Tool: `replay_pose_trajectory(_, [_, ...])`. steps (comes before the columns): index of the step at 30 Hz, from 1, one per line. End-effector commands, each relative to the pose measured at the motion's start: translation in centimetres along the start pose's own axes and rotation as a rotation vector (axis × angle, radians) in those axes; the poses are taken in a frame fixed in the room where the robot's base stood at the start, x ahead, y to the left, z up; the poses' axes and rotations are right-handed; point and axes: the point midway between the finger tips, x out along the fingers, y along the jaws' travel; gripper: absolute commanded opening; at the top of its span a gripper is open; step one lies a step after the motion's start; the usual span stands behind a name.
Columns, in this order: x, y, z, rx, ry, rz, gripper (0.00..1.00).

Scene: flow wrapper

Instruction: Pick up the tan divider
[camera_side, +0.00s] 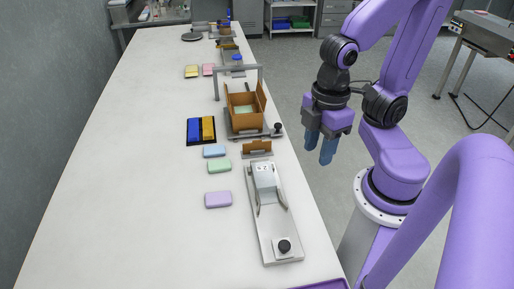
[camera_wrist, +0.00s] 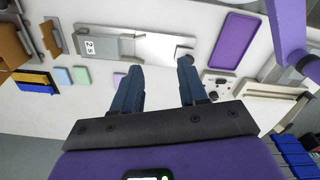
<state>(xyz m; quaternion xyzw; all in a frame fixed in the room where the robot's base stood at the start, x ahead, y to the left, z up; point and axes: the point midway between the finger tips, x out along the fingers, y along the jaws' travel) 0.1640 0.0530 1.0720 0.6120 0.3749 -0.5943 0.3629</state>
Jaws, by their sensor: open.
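The tan divider (camera_side: 257,147) stands on edge in a small grey holder on the white table, between the open tan box and the silver fixture. In the wrist view the tan divider (camera_wrist: 49,37) is at the upper left, beside the box's edge. My gripper (camera_side: 320,149) hangs off the table's right edge in the side view, apart from the divider and to its right. In the wrist view my gripper (camera_wrist: 159,75) has its two blue fingers spread with nothing between them.
An open tan box (camera_side: 235,104) sits in a fixture with a grey arch. A silver fixture (camera_side: 268,215) with a black knob lies nearer. Blue, green and purple blocks (camera_side: 218,199) and a dark tray (camera_side: 187,131) with blue and yellow pieces lie left. The table's left side is clear.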

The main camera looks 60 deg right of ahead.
Motion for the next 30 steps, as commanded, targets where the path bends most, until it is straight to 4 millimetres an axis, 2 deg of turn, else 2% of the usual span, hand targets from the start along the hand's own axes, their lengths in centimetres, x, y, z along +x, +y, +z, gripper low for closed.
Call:
replay_pose_trajectory(10, [0.0,0.0,0.0,0.000,0.000,0.000,0.43])
replay_pose_trajectory(12, [0.0,0.0,0.0,0.000,0.000,0.000,0.35])
replay_pose_trajectory(21, [0.0,0.2,-0.1,0.003,0.000,0.000,0.35])
replay_pose_trajectory(26, [0.1,1.8,-1.3,0.028,-0.003,0.003,0.35])
replay_pose_trajectory(30, [0.2,4.7,-2.8,0.063,-0.008,0.005,0.35])
